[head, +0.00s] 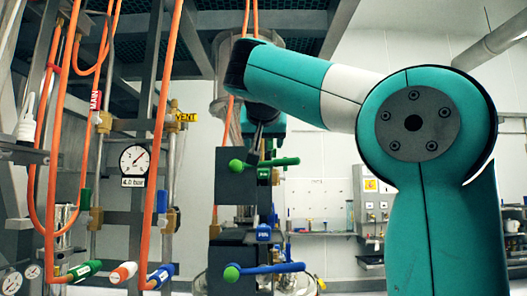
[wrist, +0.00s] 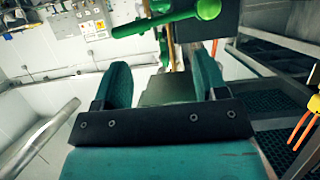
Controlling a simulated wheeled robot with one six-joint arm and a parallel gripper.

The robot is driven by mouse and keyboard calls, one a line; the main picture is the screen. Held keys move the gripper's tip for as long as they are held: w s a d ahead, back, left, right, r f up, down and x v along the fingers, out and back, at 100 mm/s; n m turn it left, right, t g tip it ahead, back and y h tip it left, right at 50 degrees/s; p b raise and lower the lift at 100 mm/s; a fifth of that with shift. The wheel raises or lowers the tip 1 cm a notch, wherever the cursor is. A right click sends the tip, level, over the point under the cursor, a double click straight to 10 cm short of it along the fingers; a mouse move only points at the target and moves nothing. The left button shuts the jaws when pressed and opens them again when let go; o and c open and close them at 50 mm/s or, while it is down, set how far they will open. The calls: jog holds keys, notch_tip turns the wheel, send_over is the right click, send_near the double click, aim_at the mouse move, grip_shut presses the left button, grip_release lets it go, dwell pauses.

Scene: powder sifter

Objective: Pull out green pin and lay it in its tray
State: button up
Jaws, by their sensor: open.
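The green pin (head: 278,162) sits in the upper dark block of the sifter, its bar sticking out to the right and a green ball end at its left. In the wrist view the green pin (wrist: 155,24) lies across the top of the picture, beyond my fingertips and apart from them. My gripper (wrist: 163,72) is open and empty, with its two teal fingers spread. In the head view my gripper (head: 258,140) points down just above the pin, partly hidden by the arm and block. I cannot make out the pin's tray in either view.
Orange hoses (head: 163,130), pipes and a pressure gauge (head: 134,160) stand at the left. A wall bench (head: 325,233) is behind. The wrist view shows dark grating (wrist: 290,90) at the right.

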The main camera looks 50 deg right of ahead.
aim_at(263, 174)
jog(key=p+x, duration=0.2)
jog(key=x, duration=1.4)
jog(key=shift+w+d+f, duration=0.15)
jog(key=shift+w+f, duration=0.05)
jog(key=shift+f, duration=0.05)
jog(key=c, duration=1.1)
jog(key=shift+o, duration=0.2)
jog(key=shift+s+a+b, duration=0.8)
jog(key=shift+s+a, duration=0.3)
jog(key=shift+a, duration=0.25)
jog(key=shift+s+a, duration=0.25)
jog(key=shift+s+a+b, duration=0.65)
jog(key=shift+s+a, duration=0.5)
jog(key=shift+a, duration=0.2)
jog(key=shift+s+a, duration=0.45)
jog(key=shift+a, duration=0.05)
jog(key=s+a, duration=0.4)
jog(key=shift+a+b, duration=0.3)
jog(key=shift+b, duration=0.05)
